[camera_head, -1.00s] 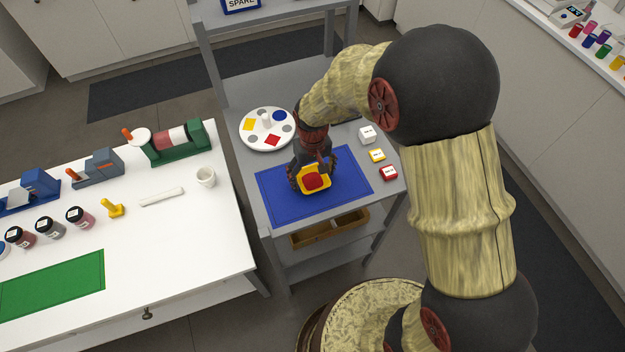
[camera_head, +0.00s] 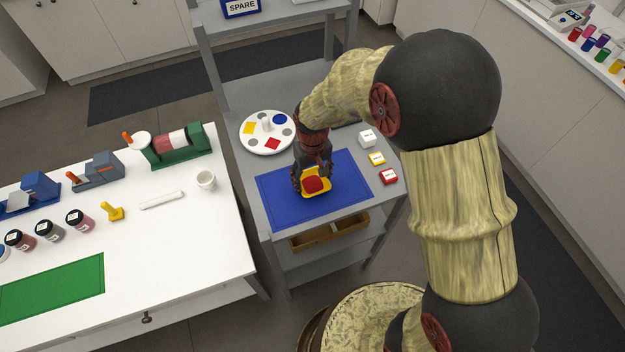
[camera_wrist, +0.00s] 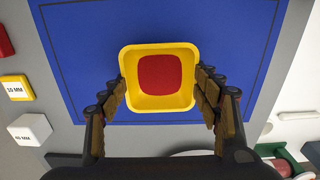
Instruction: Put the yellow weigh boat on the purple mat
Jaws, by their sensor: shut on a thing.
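The yellow weigh boat (camera_head: 328,181), holding a red heap (camera_head: 314,186), is at the blue mat (camera_head: 354,186) on the grey shelf unit. In the wrist view the boat (camera_wrist: 158,104) is between the two fingers of my gripper (camera_wrist: 162,82), with its red contents showing. My gripper (camera_head: 312,178) is shut on the boat, one finger at each side. I cannot tell whether the boat touches the mat or hangs just above it. No purple mat shows in these views.
A white round palette (camera_head: 250,144) stands behind the mat. White (camera_head: 367,138), yellow (camera_head: 377,158) and red (camera_head: 388,176) blocks stand to its right. At left, a white table holds jars, a cup (camera_head: 205,180) and a green mat (camera_head: 55,285).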

